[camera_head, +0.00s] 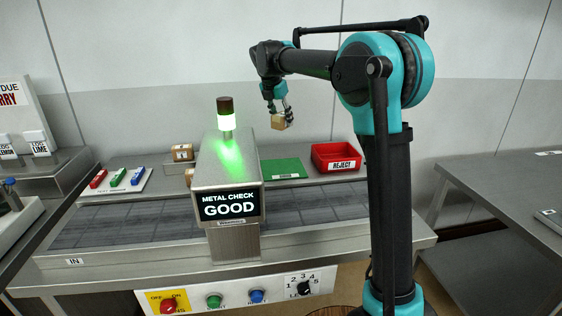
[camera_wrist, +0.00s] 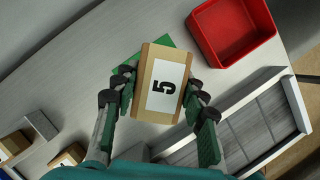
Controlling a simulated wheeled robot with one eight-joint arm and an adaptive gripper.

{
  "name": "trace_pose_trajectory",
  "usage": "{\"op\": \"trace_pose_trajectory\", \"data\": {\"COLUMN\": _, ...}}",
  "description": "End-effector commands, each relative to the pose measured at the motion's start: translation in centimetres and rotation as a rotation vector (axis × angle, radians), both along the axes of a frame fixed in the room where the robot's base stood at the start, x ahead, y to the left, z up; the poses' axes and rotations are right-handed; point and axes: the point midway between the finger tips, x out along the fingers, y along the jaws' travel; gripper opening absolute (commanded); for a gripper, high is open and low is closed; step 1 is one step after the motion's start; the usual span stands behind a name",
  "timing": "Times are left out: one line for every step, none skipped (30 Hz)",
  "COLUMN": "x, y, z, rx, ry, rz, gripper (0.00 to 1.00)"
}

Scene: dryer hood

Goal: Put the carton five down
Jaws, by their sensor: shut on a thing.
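Carton five (camera_wrist: 148,70), a small brown box with a white label marked 5, is held in my gripper (camera_wrist: 160,90) in the wrist view. Both fingers press on its sides. In the head view the carton (camera_head: 279,122) hangs below my gripper (camera_head: 281,112), above the bench. The green mat (camera_head: 283,168) lies below it, left of the red reject tray (camera_head: 336,157). In the wrist view the carton covers most of the green mat (camera_wrist: 131,62), and the red tray (camera_wrist: 232,30) stands at the upper right.
The metal check unit (camera_head: 228,180) reads GOOD, with a green lamp (camera_head: 227,122) lit on top. Other cartons (camera_head: 182,152) stand behind and beside it. A conveyor belt (camera_head: 320,202) runs along the front. Colored blocks (camera_head: 118,178) lie on a pad at left.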

Motion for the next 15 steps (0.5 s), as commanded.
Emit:
{"op": "trace_pose_trajectory", "data": {"x": 0.0, "y": 0.0, "z": -1.3, "rx": 0.000, "ry": 0.000, "rz": 0.000, "gripper": 0.05}}
{"op": "trace_pose_trajectory", "data": {"x": 0.0, "y": 0.0, "z": -2.0, "rx": 0.000, "ry": 0.000, "rz": 0.000, "gripper": 0.05}}
{"op": "trace_pose_trajectory", "data": {"x": 0.0, "y": 0.0, "z": -3.0, "rx": 0.000, "ry": 0.000, "rz": -0.001, "gripper": 0.05}}
{"op": "trace_pose_trajectory", "data": {"x": 0.0, "y": 0.0, "z": -3.8, "rx": 0.000, "ry": 0.000, "rz": -0.001, "gripper": 0.05}}
{"op": "trace_pose_trajectory", "data": {"x": 0.0, "y": 0.0, "z": -4.5, "rx": 0.000, "ry": 0.000, "rz": -0.001, "gripper": 0.05}}
{"op": "trace_pose_trajectory", "data": {"x": 0.0, "y": 0.0, "z": -5.5, "rx": 0.000, "ry": 0.000, "rz": -0.001, "gripper": 0.05}}
{"op": "trace_pose_trajectory", "data": {"x": 0.0, "y": 0.0, "z": -6.2, "rx": 0.000, "ry": 0.000, "rz": -0.001, "gripper": 0.05}}
{"op": "trace_pose_trajectory", "data": {"x": 0.0, "y": 0.0, "z": -6.9, "rx": 0.000, "ry": 0.000, "rz": -0.001, "gripper": 0.05}}
{"op": "trace_pose_trajectory", "data": {"x": 0.0, "y": 0.0, "z": -7.9, "rx": 0.000, "ry": 0.000, "rz": -0.001, "gripper": 0.05}}
{"op": "trace_pose_trajectory", "data": {"x": 0.0, "y": 0.0, "z": -8.6, "rx": 0.000, "ry": 0.000, "rz": -0.001, "gripper": 0.05}}
{"op": "trace_pose_trajectory", "data": {"x": 0.0, "y": 0.0, "z": -9.3, "rx": 0.000, "ry": 0.000, "rz": -0.001, "gripper": 0.05}}
{"op": "trace_pose_trajectory", "data": {"x": 0.0, "y": 0.0, "z": -10.0, "rx": 0.000, "ry": 0.000, "rz": -0.001, "gripper": 0.05}}
{"op": "trace_pose_trajectory", "data": {"x": 0.0, "y": 0.0, "z": -10.6, "rx": 0.000, "ry": 0.000, "rz": -0.001, "gripper": 0.05}}
{"op": "trace_pose_trajectory", "data": {"x": 0.0, "y": 0.0, "z": -11.1, "rx": 0.000, "ry": 0.000, "rz": -0.001, "gripper": 0.05}}
{"op": "trace_pose_trajectory", "data": {"x": 0.0, "y": 0.0, "z": -11.6, "rx": 0.000, "ry": 0.000, "rz": -0.001, "gripper": 0.05}}
